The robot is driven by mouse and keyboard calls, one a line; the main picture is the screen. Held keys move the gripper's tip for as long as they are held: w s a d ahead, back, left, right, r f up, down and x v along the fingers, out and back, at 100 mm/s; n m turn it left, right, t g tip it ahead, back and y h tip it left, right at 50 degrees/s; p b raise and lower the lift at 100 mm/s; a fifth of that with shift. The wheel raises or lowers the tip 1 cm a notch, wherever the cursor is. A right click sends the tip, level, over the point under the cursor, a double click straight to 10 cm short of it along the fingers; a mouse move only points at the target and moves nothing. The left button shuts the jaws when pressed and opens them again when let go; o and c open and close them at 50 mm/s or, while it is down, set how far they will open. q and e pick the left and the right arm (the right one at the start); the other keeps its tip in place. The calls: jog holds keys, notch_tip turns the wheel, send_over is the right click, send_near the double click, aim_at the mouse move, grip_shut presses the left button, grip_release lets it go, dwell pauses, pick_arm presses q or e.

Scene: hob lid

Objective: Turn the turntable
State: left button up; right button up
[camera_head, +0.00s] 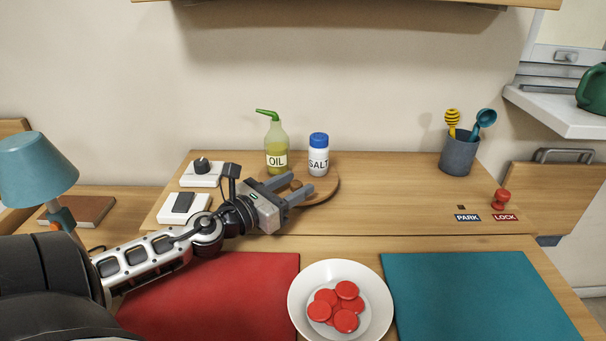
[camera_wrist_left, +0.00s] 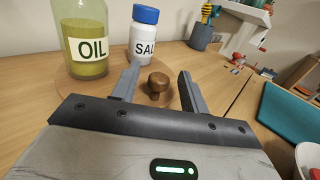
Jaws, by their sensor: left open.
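The round wooden turntable (camera_head: 322,190) lies on the wooden counter, with the oil bottle (camera_head: 276,145) and the salt shaker (camera_head: 318,155) standing upright at its back. A small brown knob (camera_head: 296,184) stands up from it. My left gripper (camera_head: 301,190) is open over the turntable, partly hiding it. In the left wrist view the knob (camera_wrist_left: 158,84) is between the two open fingers, with no clear contact seen. The oil bottle (camera_wrist_left: 87,40) and salt shaker (camera_wrist_left: 144,35) are just beyond the fingers. My right gripper is in neither view.
White switch boxes (camera_head: 185,206) sit left of the turntable, close to my left arm. A bowl of red discs (camera_head: 340,300) stands in front, between a red mat (camera_head: 225,295) and a teal mat (camera_head: 480,295). A utensil cup (camera_head: 459,153) is at right. The counter between is clear.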

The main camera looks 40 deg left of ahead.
aim_at(314, 177)
pick_arm(q)
jog(key=shift+w+d, duration=0.1)
jog(key=shift+w, duration=1.5)
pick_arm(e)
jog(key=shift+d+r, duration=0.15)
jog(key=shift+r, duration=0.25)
